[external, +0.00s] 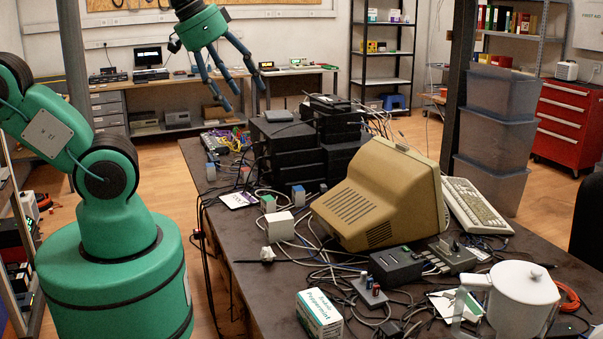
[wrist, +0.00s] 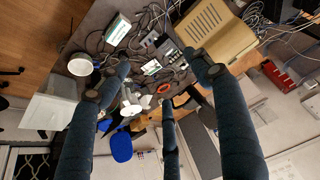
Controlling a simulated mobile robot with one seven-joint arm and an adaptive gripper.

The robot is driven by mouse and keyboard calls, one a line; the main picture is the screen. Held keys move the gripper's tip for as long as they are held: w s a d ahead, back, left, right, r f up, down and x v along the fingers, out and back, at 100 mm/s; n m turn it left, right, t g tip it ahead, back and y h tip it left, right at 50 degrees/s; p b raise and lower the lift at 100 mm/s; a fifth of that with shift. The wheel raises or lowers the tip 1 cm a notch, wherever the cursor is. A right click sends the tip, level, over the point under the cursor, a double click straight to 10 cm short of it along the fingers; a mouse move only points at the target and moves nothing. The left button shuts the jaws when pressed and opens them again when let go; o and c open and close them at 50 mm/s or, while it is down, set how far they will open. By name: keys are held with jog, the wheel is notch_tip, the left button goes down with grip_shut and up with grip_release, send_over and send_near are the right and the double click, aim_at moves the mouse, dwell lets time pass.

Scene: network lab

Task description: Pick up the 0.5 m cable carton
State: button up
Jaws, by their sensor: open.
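My gripper (external: 232,82) hangs high above the far left part of the dark table, its long fingers spread open with nothing between them. In the wrist view my gripper (wrist: 155,85) also shows open and empty.
A beige monitor (external: 380,195) fills the middle of the table (external: 225,215). Black stacked devices (external: 295,145) stand behind it. Loose cables cover much of the surface. A peppermint tea box (external: 320,315) and a white pot (external: 520,295) stand at the front.

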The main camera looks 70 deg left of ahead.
notch_tip(320, 180, up, 5)
jog(key=w+a+r+g+y, duration=0.1)
jog(key=w+a+r, duration=0.75)
jog(key=w, duration=0.25)
jog(key=w+a+r+g, duration=0.1)
jog(key=w+a+r, duration=0.6)
jog(key=w+a, duration=0.3)
jog(key=w+a+r+g, duration=0.1)
jog(key=w+a, duration=0.3)
jog(key=a, duration=0.3)
jog(key=w+a, duration=0.3)
jog(key=a, duration=0.4)
jog(key=w+a+f+g, duration=0.1)
jog(key=a+f, duration=0.1)
jog(key=a, duration=1)
jog(key=w+a+f+g, duration=0.1)
jog(key=w+a+f, duration=0.15)
jog(key=a, duration=0.95)
jog(key=s+a+f, duration=0.4)
jog(key=a, duration=0.4)
jog(key=s+a+f+h, duration=0.1)
jog(key=s+a+f, duration=0.2)
jog(key=a+f, duration=0.35)
jog(key=s+a+f, duration=0.3)
jog(key=s+a, duration=0.1)
jog(key=a, duration=0.5)
notch_tip(320, 180, down, 42)
jog(key=shift+w+f+n+g+p, duration=0.2)
jog(key=shift+n+g+p, duration=0.1)
jog(key=shift+n+p, duration=0.1)
